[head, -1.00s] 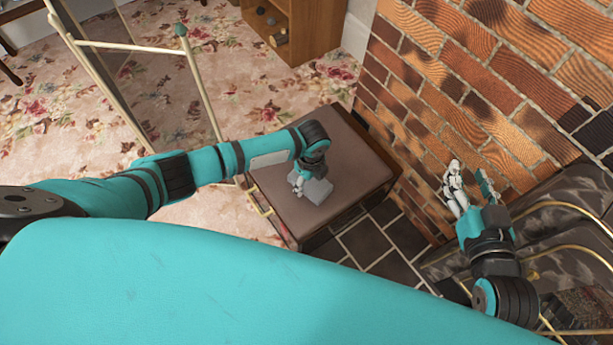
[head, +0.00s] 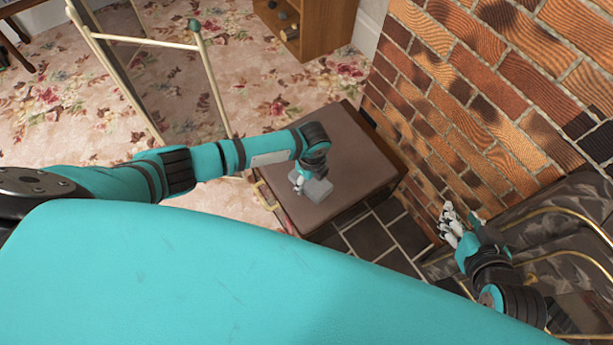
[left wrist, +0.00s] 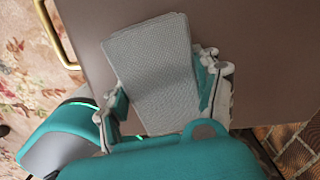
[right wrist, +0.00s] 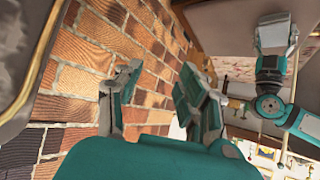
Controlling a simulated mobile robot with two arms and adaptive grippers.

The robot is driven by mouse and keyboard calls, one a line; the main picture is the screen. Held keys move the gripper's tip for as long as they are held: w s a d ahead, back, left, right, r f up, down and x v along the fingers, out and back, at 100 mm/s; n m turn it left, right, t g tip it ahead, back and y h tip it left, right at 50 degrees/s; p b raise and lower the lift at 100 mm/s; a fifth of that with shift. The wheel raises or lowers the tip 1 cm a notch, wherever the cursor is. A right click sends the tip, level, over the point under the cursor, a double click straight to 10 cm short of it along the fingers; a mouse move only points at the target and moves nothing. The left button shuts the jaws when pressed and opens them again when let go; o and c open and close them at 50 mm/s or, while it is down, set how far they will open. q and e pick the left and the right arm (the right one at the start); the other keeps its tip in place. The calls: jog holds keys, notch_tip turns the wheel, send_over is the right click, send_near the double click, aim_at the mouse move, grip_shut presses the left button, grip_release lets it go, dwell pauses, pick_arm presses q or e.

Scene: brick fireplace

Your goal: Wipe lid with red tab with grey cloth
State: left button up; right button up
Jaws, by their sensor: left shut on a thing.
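The grey cloth (head: 319,191) is a thick folded pad lying on the flat brown top (head: 345,150) of a low chest. My left gripper (head: 302,182) points down at the chest top and is shut on the cloth. In the left wrist view the cloth (left wrist: 152,50) sits between the two fingers, reaching out beyond them. No red tab shows in any view, so I cannot tell whether this brown top is the named lid. My right gripper (head: 452,228) is empty beside the brick wall; its fingers stand apart in the right wrist view (right wrist: 157,80).
A gold handle (left wrist: 57,35) is on the chest's side. The brick wall (head: 470,100) rises right of the chest, above dark floor tiles (head: 369,238). A dark fireplace piece with brass rails (head: 560,225) is at right. A cream-framed stand (head: 213,85) is on the floral carpet.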

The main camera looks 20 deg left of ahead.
pick_arm(q)
jog(key=shift+f, duration=0.1)
jog(key=shift+w+d+b, duration=0.5)
jog(key=shift+w+d, duration=0.25)
jog(key=shift+w, duration=0.25)
jog(key=shift+w+d+b, duration=0.35)
jog(key=shift+w+d, duration=0.15)
jog(key=shift+w, duration=0.15)
pick_arm(e)
jog(key=w+a+r+t+y, duration=0.1)
jog(key=w+a+r+t, duration=0.1)
jog(key=w+r+t, duration=0.2)
jog(key=shift+r, duration=0.9)
